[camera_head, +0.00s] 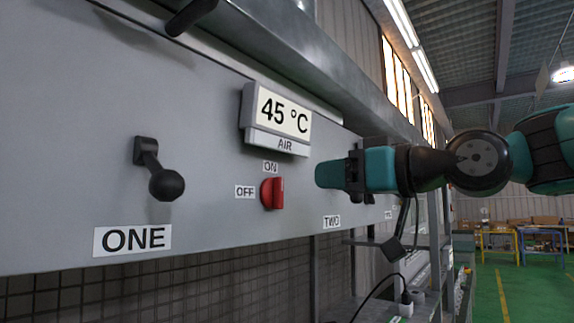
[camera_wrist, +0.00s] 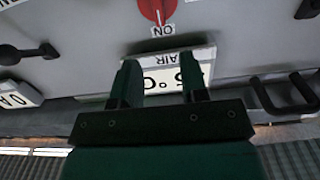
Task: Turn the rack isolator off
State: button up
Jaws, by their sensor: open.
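A red rotary switch (camera_head: 272,193) sits on the grey panel, with an ON label (camera_head: 270,167) above it and an OFF label (camera_head: 245,192) to its left. No label reading "rack isolator" is legible. The switch also shows at the top edge of the wrist view (camera_wrist: 157,9), partly cut off, its white mark towards ON. My gripper (camera_head: 325,174) is right of the switch and apart from it in the head view. In the wrist view my gripper (camera_wrist: 158,64) is open and empty, its fingers over the display and short of the switch.
A temperature display (camera_head: 284,116) reading 45 °C, marked AIR, juts out above the switch. A black ball-ended lever (camera_head: 166,184) over the label ONE (camera_head: 132,240) stands out at left. A TWO label (camera_head: 332,221) is lower right. A black handle (camera_wrist: 284,94) is at right in the wrist view.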

aim_at(282, 180)
jog(key=p+x, duration=0.2)
jog(key=x, duration=0.2)
jog(key=p+x, duration=0.2)
jog(key=x, duration=0.2)
jog(key=shift+w+a+r, duration=0.1)
jog(key=shift+a+r, duration=0.05)
jog(key=shift+r, duration=0.05)
jog(key=shift+w+a+f, duration=0.15)
jog(key=shift+w+a, duration=0.2)
jog(key=shift+a, duration=0.1)
grip_shut()
